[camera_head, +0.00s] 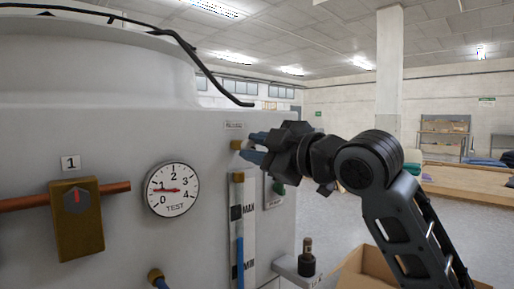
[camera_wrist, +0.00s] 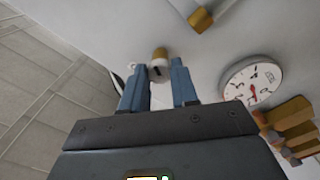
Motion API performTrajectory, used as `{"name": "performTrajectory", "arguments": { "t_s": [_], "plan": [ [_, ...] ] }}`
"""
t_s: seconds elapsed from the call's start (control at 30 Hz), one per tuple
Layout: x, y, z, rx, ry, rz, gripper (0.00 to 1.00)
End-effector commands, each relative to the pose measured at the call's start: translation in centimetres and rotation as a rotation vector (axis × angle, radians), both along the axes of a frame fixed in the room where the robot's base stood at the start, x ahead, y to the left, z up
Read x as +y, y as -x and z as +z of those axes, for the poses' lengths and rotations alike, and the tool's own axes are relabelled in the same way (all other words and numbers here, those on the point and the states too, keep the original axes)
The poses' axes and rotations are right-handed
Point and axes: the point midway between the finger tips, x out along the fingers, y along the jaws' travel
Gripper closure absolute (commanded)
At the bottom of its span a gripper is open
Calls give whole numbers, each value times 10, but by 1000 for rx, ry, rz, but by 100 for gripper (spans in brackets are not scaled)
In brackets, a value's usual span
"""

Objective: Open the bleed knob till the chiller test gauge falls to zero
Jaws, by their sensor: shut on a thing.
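The chiller test gauge (camera_head: 172,189) is a round white dial marked TEST, 0 to 4, on the grey tank wall. Its red needle lies near 1; the gauge also shows in the wrist view (camera_wrist: 252,80). A small brass knob (camera_wrist: 159,55) with a pale end and dark mark sticks out of the wall; I take it for the bleed knob. It is partly hidden in the head view (camera_head: 236,145), below a small label. My gripper (camera_head: 252,147) reaches it from the right, its blue fingers (camera_wrist: 157,75) shut around it.
A sight tube (camera_head: 238,225) marked MAX and MIN runs down below my gripper. A brass box (camera_head: 76,215) numbered 1 sits on a copper pipe at the left. A cardboard box (camera_head: 362,268) stands low right.

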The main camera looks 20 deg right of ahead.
Motion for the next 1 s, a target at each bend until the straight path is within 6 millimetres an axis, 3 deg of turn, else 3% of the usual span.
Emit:
{"name": "performTrajectory", "arguments": {
  "t_s": [0.23,0.27,0.5,0.8,1.0],
  "plan": [
    [-1,-1,-3,7,0,-2,100],
    [-1,-1,-3,7,0,-2,69],
    [0,0,-2,3,1,-1,46],
    [-1,3,-1,1,0,-2,46],
    [-9,28,-2,0,0,-1,46]
  ]
}}
